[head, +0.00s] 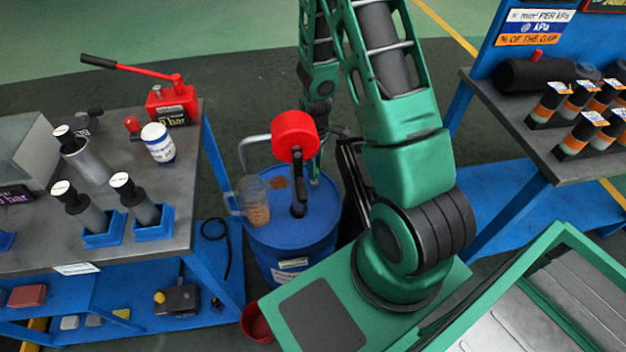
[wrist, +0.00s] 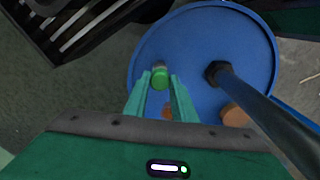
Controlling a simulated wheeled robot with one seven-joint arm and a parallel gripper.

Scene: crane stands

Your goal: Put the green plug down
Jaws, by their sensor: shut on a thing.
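The green plug (wrist: 160,81) shows in the wrist view between the two green fingers of my gripper (wrist: 161,76), which is shut on it. A grey end of the plug shows beyond the fingertips. Behind it in that view is the blue top of the drum (wrist: 195,40). In the head view, my gripper (head: 315,178) is low over the far right part of the drum (head: 297,240), right of the red-headed pump (head: 294,136). The plug cannot be made out there. I cannot tell whether the plug touches the drum top.
The pump's dark shaft (wrist: 265,110) rises close to the right of my gripper in the wrist view. A brown disc (head: 279,183) and a clear jar (head: 254,202) are on the drum. Workbenches stand left (head: 185,200) and right (head: 500,110).

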